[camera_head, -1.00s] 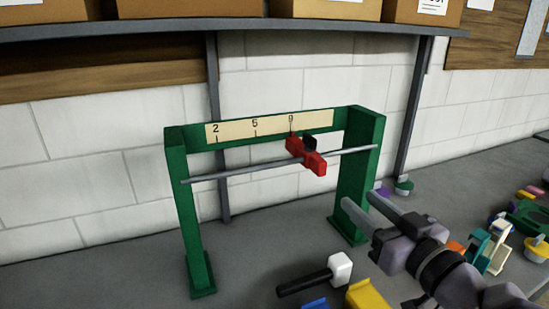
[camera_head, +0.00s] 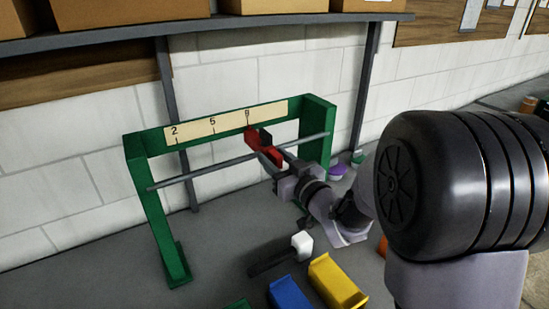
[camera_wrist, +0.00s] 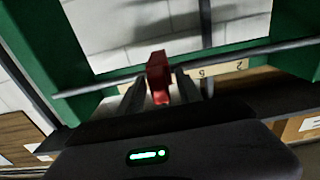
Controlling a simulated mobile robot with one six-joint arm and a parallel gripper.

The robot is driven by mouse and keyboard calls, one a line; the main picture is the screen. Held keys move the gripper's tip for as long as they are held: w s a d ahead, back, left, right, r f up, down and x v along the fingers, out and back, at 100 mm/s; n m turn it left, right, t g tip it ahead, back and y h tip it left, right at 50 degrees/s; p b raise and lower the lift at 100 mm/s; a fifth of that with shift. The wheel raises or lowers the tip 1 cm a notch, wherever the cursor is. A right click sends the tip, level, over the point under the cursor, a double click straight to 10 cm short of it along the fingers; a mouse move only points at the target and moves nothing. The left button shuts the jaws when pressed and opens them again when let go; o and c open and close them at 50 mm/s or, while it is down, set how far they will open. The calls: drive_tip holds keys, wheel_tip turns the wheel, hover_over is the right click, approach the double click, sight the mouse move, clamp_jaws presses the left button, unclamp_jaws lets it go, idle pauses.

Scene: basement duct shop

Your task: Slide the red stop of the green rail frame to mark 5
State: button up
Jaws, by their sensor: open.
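The green rail frame (camera_head: 150,205) stands on the grey surface, with a grey rod (camera_head: 212,168) across it. A pale strip (camera_head: 194,130) on its top bar carries marks 2, 5 and 9. In the wrist view the red stop (camera_wrist: 157,72) stands between the two open fingers (camera_wrist: 158,88), apparently nearer the right one. Whether a finger touches it is unclear.
A white-headed hammer (camera_head: 302,244), a yellow bin (camera_head: 337,282) and a blue bin (camera_head: 290,293) lie in front of the frame. A shelf (camera_head: 100,43) with boxes runs above. A purple-lidded item (camera_head: 337,171) is right of the frame. The rod left of the stop is clear.

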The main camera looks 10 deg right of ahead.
clamp_jaws()
idle(1.4)
